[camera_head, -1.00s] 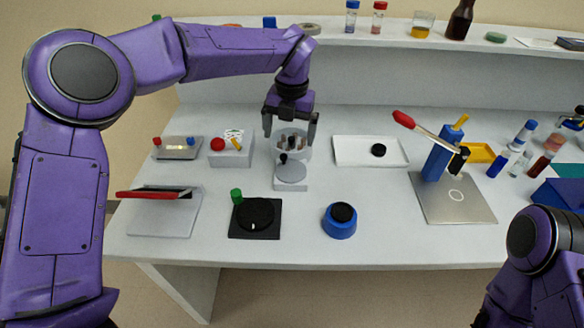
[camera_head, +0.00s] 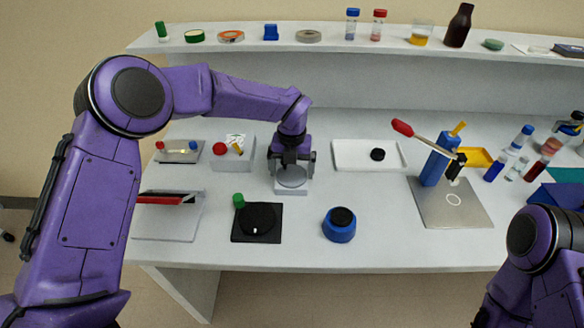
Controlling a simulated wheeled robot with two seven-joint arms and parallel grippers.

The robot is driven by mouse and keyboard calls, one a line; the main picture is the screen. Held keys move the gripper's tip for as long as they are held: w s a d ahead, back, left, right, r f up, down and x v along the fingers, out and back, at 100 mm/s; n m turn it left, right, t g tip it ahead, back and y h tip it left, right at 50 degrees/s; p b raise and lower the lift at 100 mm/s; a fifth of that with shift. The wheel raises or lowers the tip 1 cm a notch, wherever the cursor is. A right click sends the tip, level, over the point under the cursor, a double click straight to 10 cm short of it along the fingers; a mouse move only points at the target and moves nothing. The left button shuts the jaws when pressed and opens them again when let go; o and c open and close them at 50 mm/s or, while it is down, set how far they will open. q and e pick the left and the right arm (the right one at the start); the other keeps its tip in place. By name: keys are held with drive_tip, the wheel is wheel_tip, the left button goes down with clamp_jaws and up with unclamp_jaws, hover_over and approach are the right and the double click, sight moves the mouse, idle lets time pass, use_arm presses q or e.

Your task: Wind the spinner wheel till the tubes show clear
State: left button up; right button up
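The spinner (camera_head: 291,187) is a small white stand with a round grey wheel (camera_head: 291,178) on its front, standing left of the middle of the bench. My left gripper (camera_head: 291,170) is directly over it, pointing down, with its dark fingers spread apart on either side of the stand's upper part. The gripper hides the tube cup and the wheel's black knob. I cannot tell whether the fingers touch anything. The tubes' contents cannot be seen. My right gripper is out of view; only part of my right arm shows at the lower right.
A black dial plate with a green knob (camera_head: 257,222) and a blue round pot (camera_head: 339,225) stand in front. A box with a red button (camera_head: 232,157) is close on the left, a white tray (camera_head: 366,155) on the right.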

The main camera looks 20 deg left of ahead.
use_arm(q)
drive_tip(key=c, duration=0.6)
drive_tip(key=m+p, duration=0.1)
drive_tip(key=m, duration=0.1)
drive_tip(key=shift+r+m, duration=0.1)
drive_tip(key=shift+m, duration=0.2)
drive_tip(key=shift+m+p, duration=0.65)
drive_tip(key=shift+m, duration=1.05)
